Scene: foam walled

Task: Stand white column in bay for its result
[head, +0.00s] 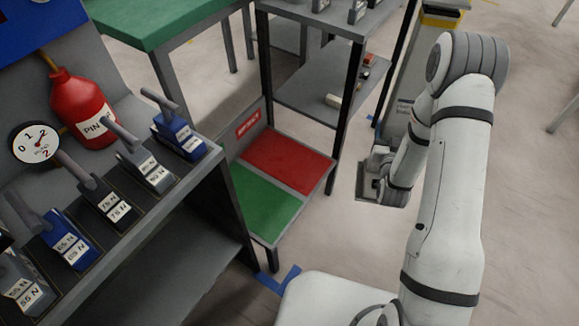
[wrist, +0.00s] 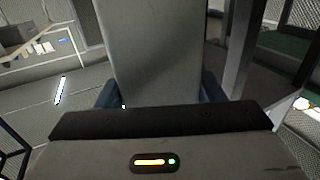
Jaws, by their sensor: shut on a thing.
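My gripper (head: 371,172) is at the right of the low bay stand, beyond its right edge and over the floor. In the wrist view my gripper (wrist: 160,92) has its blue fingers on both sides of a pale grey-white column (wrist: 160,45), shut on it. The column's far end runs out of the top of that view. In the head view the wrist and gripper largely hide it. The low stand has a green bay (head: 262,203) in front and a red bay (head: 287,161) behind it. Both bays look empty. A red sign (head: 248,124) is at their left edge, its lettering unclear.
A dark shelf post (head: 347,100) stands between the red bay and my gripper. A middle shelf (head: 300,90) holds small blocks above the bays. A bench with labelled force blocks (head: 110,205), a gauge (head: 34,142) and a red bottle (head: 83,108) is at left.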

